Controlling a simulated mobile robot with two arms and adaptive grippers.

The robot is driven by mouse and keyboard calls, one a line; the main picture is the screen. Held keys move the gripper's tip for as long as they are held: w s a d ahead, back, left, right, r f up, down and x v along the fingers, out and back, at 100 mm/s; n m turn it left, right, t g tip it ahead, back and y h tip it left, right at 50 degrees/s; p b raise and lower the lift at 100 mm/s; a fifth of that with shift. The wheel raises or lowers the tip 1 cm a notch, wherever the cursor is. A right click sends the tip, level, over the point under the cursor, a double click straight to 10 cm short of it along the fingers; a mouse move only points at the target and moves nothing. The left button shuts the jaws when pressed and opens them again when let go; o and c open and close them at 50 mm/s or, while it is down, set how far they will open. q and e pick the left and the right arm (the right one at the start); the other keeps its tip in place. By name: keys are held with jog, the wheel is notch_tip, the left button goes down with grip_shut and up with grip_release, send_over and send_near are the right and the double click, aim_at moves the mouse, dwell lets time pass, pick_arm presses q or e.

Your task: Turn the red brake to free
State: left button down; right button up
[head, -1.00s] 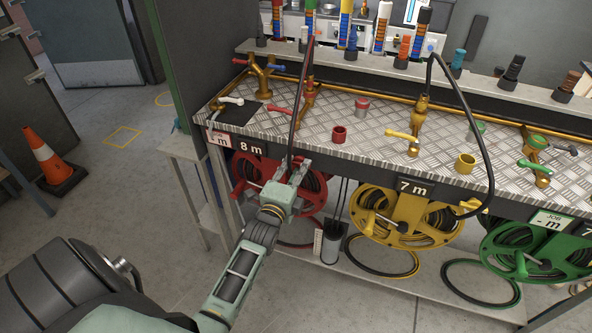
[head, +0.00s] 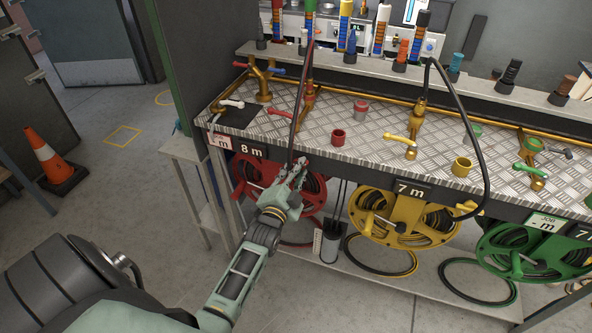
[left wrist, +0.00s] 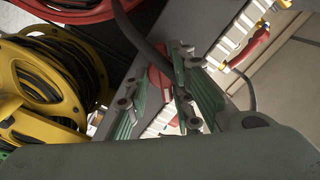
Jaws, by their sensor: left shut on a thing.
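The red hose reel (head: 252,170) hangs under the bench's front edge, below the "8 m" label. My left gripper (head: 294,171) is in front of the reel's upper right part, just under the bench edge, and hides some of it. In the left wrist view my left gripper (left wrist: 166,92) is shut on a small red part, which I take to be the red brake (left wrist: 158,83); its shape is mostly hidden by the fingers. The red reel's rim (left wrist: 75,12) shows at the top there. My right gripper is not in view.
A black hose (head: 297,115) runs down close to my left gripper. The yellow reel (head: 408,226) and green reel (head: 520,252) hang to the right. Valves with levers (head: 283,110) stand on the metal bench top (head: 330,105). An orange cone (head: 52,160) stands at left.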

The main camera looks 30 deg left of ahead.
pick_arm(q)
jog(key=n, duration=0.3)
jog(key=n+p, duration=0.1)
jog(key=n, duration=0.2)
jog(key=n+p, duration=0.1)
jog(key=n, duration=0.3)
jog(key=shift+d+r, duration=0.15)
jog(key=shift+d, duration=0.15)
jog(key=shift+r, duration=0.1)
jog(key=c, duration=1.6)
grip_release()
jog(key=shift+o, duration=0.2)
jog(key=shift+w, duration=0.15)
